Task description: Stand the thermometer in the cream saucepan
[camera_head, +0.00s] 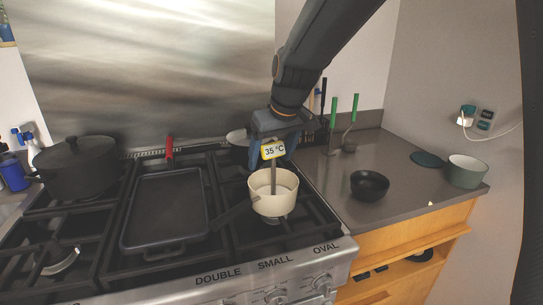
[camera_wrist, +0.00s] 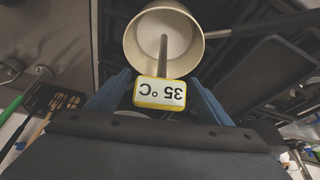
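The thermometer (camera_head: 273,150) has a yellow-rimmed display reading 35 °C and a thin grey probe. The cream saucepan (camera_head: 274,203) sits on the right part of the stove, its dark handle pointing left. In the wrist view the thermometer display (camera_wrist: 161,93) is between the fingertips (camera_wrist: 160,84), and the probe reaches down inside the saucepan rim (camera_wrist: 133,45). The probe looks nearly upright. I cannot tell whether its tip touches the pan's bottom.
A dark rectangular pan (camera_head: 165,212) lies left of the saucepan, and a black lidded pot (camera_head: 78,168) stands far left. A black bowl (camera_head: 369,186) and a green-grey pot (camera_head: 466,172) stand on the right counter. Green-handled utensils (camera_head: 344,115) stand behind. Counter between them is clear.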

